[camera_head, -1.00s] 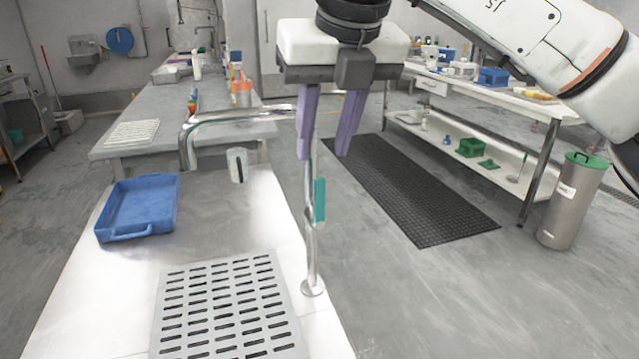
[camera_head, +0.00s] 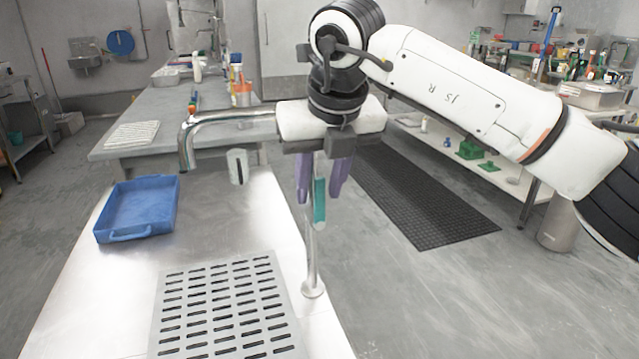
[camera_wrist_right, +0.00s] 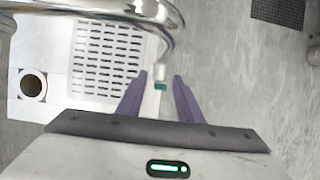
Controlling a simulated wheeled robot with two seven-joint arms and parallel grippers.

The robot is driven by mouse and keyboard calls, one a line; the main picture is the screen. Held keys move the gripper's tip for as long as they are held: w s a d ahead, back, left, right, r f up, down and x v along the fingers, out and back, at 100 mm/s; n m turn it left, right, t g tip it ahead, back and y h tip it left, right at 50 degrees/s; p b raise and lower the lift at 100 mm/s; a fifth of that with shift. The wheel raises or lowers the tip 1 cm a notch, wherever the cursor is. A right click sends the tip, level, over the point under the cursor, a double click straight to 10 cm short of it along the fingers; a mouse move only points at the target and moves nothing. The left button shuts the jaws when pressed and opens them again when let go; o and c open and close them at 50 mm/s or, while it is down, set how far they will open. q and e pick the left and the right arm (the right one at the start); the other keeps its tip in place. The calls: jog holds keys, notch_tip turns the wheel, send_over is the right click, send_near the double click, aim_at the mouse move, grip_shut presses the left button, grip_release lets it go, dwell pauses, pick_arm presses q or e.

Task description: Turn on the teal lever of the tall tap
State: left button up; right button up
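The tall tap (camera_head: 311,262) is a chrome pipe rising from the right edge of the steel counter. Its spout bends left at the top and down over the counter. The teal lever (camera_head: 320,202) hangs upright on the tap's right side. My right gripper (camera_head: 320,198) points down at the lever, its purple fingers open on either side of it; its body hides the upper tap. In the right wrist view the teal lever (camera_wrist_right: 161,87) shows between the parted fingertips (camera_wrist_right: 161,78). Whether a finger touches it I cannot tell. My left gripper is not in view.
A grey slotted drain plate (camera_head: 225,310) lies in the counter left of the tap's foot. A blue tray (camera_head: 137,208) and a light cup (camera_head: 237,166) stand farther back. A black mat (camera_head: 420,205) lies on the floor at right.

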grip_shut()
jog(key=shift+s+a+f+n+t+h+p, duration=0.2)
jog(key=shift+a+n+t+h+p, duration=0.15)
jog(key=shift+a+h, duration=0.55)
jog(key=shift+s+a+f+n+t+h+p, duration=0.2)
jog(key=shift+a+t+h, duration=0.25)
jog(key=shift+h, duration=0.7)
jog(key=shift+s+a+f+n+t+h+p, duration=0.15)
jog(key=shift+s+a+t+h+p, duration=0.2)
jog(key=shift+a+h, duration=0.55)
jog(key=shift+w+d, duration=0.1)
jog(key=shift+d, duration=0.05)
grip_release()
jog(key=shift+f, duration=0.1)
jog(key=shift+h, duration=0.25)
